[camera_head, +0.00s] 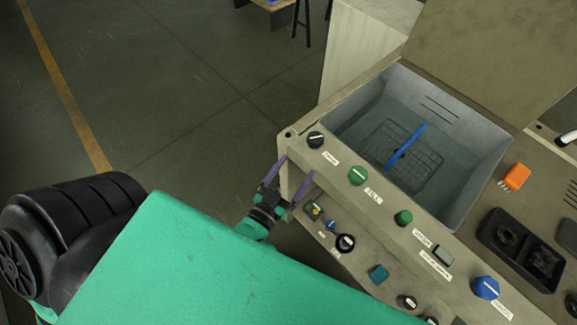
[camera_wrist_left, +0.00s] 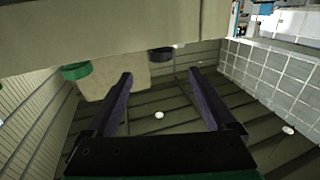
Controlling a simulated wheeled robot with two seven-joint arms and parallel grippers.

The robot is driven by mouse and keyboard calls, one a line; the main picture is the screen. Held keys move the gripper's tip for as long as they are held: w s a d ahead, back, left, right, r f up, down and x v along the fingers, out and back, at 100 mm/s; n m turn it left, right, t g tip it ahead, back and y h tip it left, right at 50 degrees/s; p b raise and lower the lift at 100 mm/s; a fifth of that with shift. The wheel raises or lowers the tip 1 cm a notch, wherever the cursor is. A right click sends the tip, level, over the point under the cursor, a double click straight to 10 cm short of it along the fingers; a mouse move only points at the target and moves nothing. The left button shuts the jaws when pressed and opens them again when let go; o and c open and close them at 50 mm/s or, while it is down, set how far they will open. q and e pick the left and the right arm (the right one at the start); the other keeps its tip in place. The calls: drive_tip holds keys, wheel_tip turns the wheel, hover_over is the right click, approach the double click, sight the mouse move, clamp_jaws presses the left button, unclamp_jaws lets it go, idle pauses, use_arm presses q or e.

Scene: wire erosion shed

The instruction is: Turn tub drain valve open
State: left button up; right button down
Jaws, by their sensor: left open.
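The tub (camera_head: 470,165) is a grey sunken basin with liquid and a wire grid in it. A black knob (camera_head: 315,139) with a small label is at the left end of the tub's front ledge; I cannot read that label clearly. A green knob (camera_head: 357,175) labelled FILL is to its right. My left gripper (camera_head: 297,167) is open and empty, just below and in front of the ledge's left end, apart from the black knob. In the left wrist view, the black knob (camera_wrist_left: 161,53) shows beyond the open fingers (camera_wrist_left: 161,76), and a green knob (camera_wrist_left: 75,71) is left of them.
Along the ledge are another green knob (camera_head: 403,217), a grey button (camera_head: 443,254) and a blue knob (camera_head: 485,288). A lower panel (camera_head: 328,238) carries several more knobs. Floor left of the machine is clear.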

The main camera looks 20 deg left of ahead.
use_arm(q)
drive_tip(key=s, duration=0.3)
drive_tip(key=m+g+h+b, duration=0.5)
drive_tip(key=m+h+b, duration=0.2)
drive_tip(key=h+b, duration=0.3)
approach(325, 136)
drive_tip(key=s+r, duration=0.2)
drive_tip(key=shift+s+a+r, duration=0.1)
drive_tip(key=shift+s+r, duration=0.15)
drive_tip(key=shift+r, duration=0.15)
drive_tip(key=x, duration=1)
drive_tip(key=shift+w+d+p, duration=0.2)
drive_tip(key=shift+w+p, duration=0.1)
drive_tip(key=c, duration=1.4)
